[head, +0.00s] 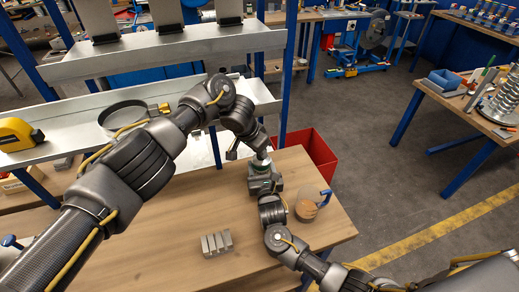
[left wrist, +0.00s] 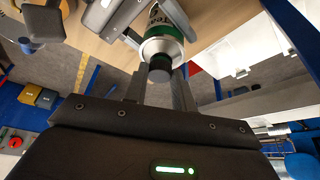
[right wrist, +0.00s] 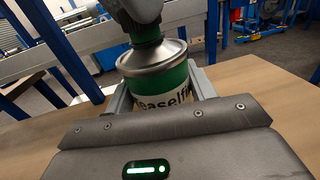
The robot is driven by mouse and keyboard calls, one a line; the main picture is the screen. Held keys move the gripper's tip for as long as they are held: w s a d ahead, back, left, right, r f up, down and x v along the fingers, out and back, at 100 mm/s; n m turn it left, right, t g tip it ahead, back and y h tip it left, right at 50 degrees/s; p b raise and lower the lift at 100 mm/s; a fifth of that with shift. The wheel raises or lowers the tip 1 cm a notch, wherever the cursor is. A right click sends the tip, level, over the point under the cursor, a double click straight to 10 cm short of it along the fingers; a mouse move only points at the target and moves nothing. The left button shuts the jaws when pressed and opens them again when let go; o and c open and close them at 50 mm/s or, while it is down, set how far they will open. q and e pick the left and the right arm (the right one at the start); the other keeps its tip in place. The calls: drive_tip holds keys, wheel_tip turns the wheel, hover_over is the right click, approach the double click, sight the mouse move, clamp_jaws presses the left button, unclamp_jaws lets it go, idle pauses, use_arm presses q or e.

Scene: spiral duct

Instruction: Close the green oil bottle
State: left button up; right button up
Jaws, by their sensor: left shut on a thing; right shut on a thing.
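The green oil bottle (right wrist: 160,88) stands roughly upright in the right wrist view, with a silver top, green body and white lettered label. Its silver shoulder and green side also show in the left wrist view (left wrist: 163,42). My right gripper (right wrist: 160,92) is shut around the bottle's body. A dark cap (left wrist: 159,68) sits at the bottle's mouth, between the fingers of my left gripper (left wrist: 158,84), which is shut on it. The cap appears to touch the neck; whether it is fully seated I cannot tell. In the head view both grippers largely hide the bottle.
The wooden table (head: 160,240) carries a grey metal block (head: 216,243) and a round wooden-coloured item with a blue handle (head: 307,208). A red bin (head: 316,160) stands behind the table. Metal shelving (head: 170,48) with a yellow tape measure (head: 17,135) lies to the left.

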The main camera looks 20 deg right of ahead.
use_arm(q)
drive_tip(key=shift+r, duration=0.25)
idle(0.8)
drive_tip(key=shift+f, duration=0.5)
